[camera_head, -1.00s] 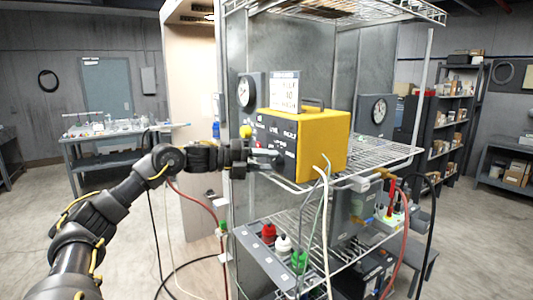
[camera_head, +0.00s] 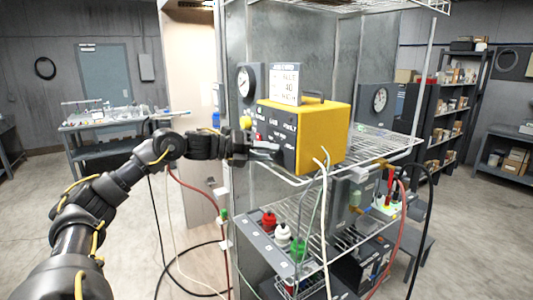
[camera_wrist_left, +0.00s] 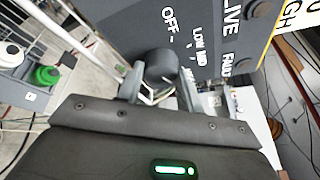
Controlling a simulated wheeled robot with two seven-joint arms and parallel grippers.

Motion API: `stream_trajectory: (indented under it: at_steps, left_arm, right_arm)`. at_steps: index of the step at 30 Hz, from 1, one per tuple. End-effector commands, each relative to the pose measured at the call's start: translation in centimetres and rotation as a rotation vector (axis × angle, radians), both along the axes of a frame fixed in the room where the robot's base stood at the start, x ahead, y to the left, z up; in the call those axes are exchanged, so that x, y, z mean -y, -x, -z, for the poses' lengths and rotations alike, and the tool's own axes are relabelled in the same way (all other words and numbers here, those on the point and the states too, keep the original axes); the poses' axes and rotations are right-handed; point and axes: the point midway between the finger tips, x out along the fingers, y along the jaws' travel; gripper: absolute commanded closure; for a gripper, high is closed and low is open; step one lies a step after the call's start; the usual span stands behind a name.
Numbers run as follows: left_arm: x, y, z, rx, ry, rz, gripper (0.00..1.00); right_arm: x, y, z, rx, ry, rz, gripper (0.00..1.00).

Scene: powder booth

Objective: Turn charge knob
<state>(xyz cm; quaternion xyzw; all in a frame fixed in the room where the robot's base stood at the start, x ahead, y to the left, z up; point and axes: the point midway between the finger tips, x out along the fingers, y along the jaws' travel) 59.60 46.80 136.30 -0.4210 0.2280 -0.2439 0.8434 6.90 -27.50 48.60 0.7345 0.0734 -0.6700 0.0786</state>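The charge knob (camera_wrist_left: 162,66) is a dark round knob on the dark front panel of a yellow box (camera_head: 322,137), beside the words OFF, LOW and MID in the left wrist view. My left gripper (camera_head: 272,152) reaches the panel from the left in the head view. In the left wrist view its two grey fingers (camera_wrist_left: 161,86) stand close on either side of the knob and look shut on it. The fingers partly hide the knob's near side, and any pointer mark on it is not visible. My right gripper is not in view.
The box stands on a wire shelf (camera_head: 385,150) with a white sign (camera_head: 285,84) on top. Cables (camera_head: 322,215) hang in front. Red, white and green bottles (camera_head: 283,234) stand below.

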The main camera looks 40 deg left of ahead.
Motion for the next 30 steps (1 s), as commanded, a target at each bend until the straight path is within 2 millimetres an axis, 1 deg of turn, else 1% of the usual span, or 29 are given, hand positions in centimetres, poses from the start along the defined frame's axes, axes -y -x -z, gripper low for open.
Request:
stream_trajectory:
  at_steps: [1, 5, 13, 16, 19, 22, 27, 30]
  left_arm:
    - [0.0, 0.0, 0.0, -0.001, -0.002, 0.000, 0.58]
    - [0.0, 0.0, 0.0, -0.001, 0.000, 0.001, 0.42]
    - [0.0, 0.1, 0.0, 0.000, 0.000, 0.000, 0.42]
    - [-0.4, 0.5, 0.2, -0.001, 0.000, -0.001, 0.42]
    - [-1.3, 1.6, 0.2, 0.000, -0.002, -0.003, 0.42]
    - [-2.6, 3.1, 0.0, 0.000, -0.002, -0.004, 0.42]
    - [-4.6, 5.7, -0.6, 0.000, -0.002, -0.004, 0.42]
    - [-5.5, 7.0, -1.0, -0.001, -0.001, -0.003, 0.42]
  right_arm:
    - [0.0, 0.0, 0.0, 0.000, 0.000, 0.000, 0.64]
    - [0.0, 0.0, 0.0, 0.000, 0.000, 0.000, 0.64]
    - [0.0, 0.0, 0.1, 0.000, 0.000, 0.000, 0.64]
    - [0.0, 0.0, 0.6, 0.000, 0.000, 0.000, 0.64]
    - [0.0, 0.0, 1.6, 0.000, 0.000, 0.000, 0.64]
    - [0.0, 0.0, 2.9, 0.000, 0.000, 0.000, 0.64]
    - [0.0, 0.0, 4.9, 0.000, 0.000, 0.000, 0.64]
    - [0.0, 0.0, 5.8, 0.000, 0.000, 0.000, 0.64]
